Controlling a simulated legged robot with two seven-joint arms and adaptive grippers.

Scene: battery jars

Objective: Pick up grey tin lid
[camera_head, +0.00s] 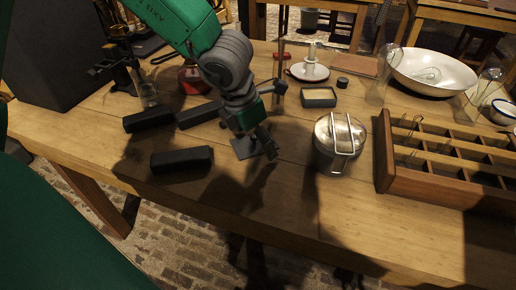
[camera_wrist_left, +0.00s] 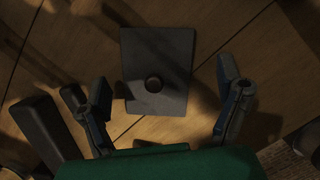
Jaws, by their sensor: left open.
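The grey tin lid (camera_wrist_left: 172,50) is a flat, dark grey rectangular plate with a round dark knob in its middle. It lies on the wooden table in the left wrist view, ahead of and between the fingers of my left gripper (camera_wrist_left: 162,85). In the head view the lid (camera_head: 243,149) is partly hidden by my left gripper (camera_head: 264,148), which points down over it. The left gripper is open, with nothing between its fingers. My right gripper is not in view.
Dark blocks (camera_head: 181,160) lie left of the gripper. A metal pot with wire handles (camera_head: 335,163) stands to the right, beside a wooden compartment tray (camera_head: 392,183). A small rectangular tin (camera_head: 319,97) sits behind. The table front is mostly clear.

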